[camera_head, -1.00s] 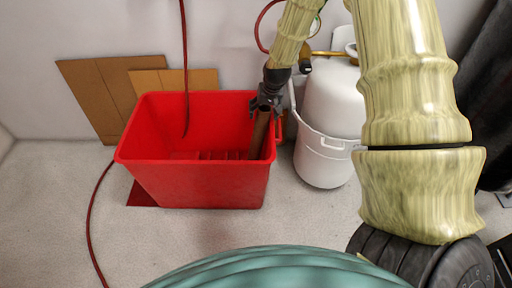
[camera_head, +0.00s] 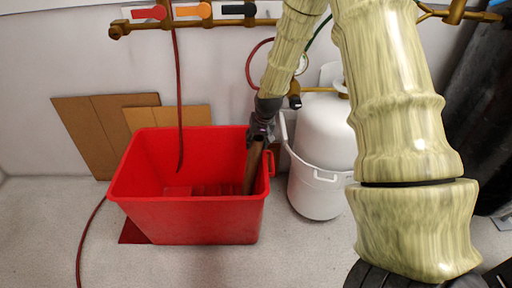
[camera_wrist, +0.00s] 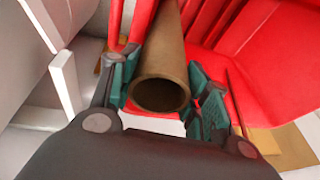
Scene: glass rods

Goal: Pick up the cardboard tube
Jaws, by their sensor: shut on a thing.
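The cardboard tube (camera_head: 252,168) is brown and hollow. It stands tilted inside the red bin (camera_head: 190,219), near the bin's right wall. My gripper (camera_head: 262,136) is shut on the tube's upper end, at about the height of the bin's rim. In the wrist view the tube's open round end (camera_wrist: 160,93) faces the camera, and the green-padded fingers of my gripper (camera_wrist: 158,92) lie on either side of it. The tube's lower end is hidden in the bin.
A white gas cylinder (camera_head: 322,132) in a white holder stands right of the bin. Brown boards (camera_head: 88,130) lean on the wall behind.

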